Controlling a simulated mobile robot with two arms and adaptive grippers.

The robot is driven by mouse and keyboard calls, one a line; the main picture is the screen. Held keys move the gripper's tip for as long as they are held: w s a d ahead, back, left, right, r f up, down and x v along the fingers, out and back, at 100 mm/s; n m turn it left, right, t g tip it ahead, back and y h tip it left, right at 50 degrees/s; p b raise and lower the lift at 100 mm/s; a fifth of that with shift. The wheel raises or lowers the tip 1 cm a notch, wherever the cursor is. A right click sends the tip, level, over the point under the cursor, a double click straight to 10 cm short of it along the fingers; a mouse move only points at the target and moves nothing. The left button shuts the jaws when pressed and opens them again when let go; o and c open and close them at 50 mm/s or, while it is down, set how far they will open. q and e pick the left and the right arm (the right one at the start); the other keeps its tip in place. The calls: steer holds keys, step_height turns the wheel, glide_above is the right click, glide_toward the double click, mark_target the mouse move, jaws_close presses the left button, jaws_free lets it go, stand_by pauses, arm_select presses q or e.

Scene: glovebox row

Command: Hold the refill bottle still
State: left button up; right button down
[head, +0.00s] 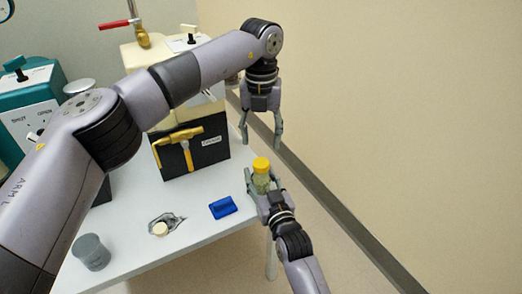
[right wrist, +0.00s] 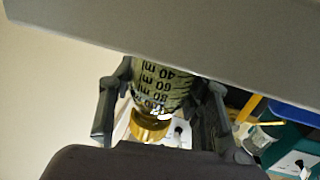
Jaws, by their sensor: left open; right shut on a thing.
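The refill bottle (head: 261,184) is a clear, pale-green bottle with a yellow cap, upright near the right end of the white table. My right gripper (head: 264,178) is shut around its body from the near side. In the right wrist view the bottle (right wrist: 163,85) shows black ml markings between the two fingers, with its yellow cap (right wrist: 150,126) below in the picture. I cannot tell whether its base touches anything. My left gripper (head: 262,142) is open and empty, pointing down above and behind the cap, apart from it.
A black panel with a yellow handle (head: 178,137) stands behind on the white table (head: 135,225). A blue block (head: 223,207), a metal holder with a cream piece (head: 161,229) and a grey cup (head: 91,252) are on the table. Open floor and wall lie right.

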mark_target(261, 162)
arm_select(q)
steer(key=m, duration=0.8)
steer(key=shift+m, duration=0.3)
steer(key=m, duration=1.2)
steer(key=shift+m, duration=0.4)
steer(key=m, duration=1.1)
steer(key=shift+m, duration=0.3)
steer(key=shift+f+m, duration=0.3)
steer(key=shift+f, duration=0.1)
step_height(261, 162, down, 7)
steer(key=shift+f, duration=0.15)
